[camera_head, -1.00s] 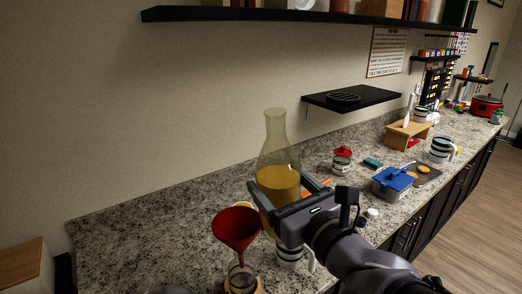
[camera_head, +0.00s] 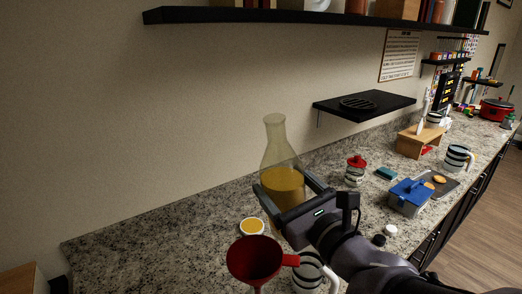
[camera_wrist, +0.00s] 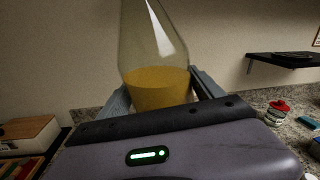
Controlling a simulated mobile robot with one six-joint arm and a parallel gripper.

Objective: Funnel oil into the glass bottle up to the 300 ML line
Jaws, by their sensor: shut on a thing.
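My gripper (camera_head: 291,196) is shut around a clear glass carafe (camera_head: 281,150) with a long neck and a flared top. Yellow oil (camera_head: 283,187) fills its lower part. The carafe is upright and appears to be held above the counter. In the wrist view the carafe (camera_wrist: 151,40) stands between my fingers, with the oil (camera_wrist: 157,88) near level. A red funnel (camera_head: 255,260) with a side handle is at the bottom of the head view, in front of and left of the carafe. Its lower end and whatever it sits in are cut off by the frame.
A small bowl of yellow stuff (camera_head: 252,226) is just behind the funnel. A striped mug (camera_head: 309,272) stands right of the funnel. A blue-lidded box (camera_head: 409,196), a red-topped jar (camera_head: 355,171) and a black wall shelf (camera_head: 364,104) are to the right. The left counter is clear.

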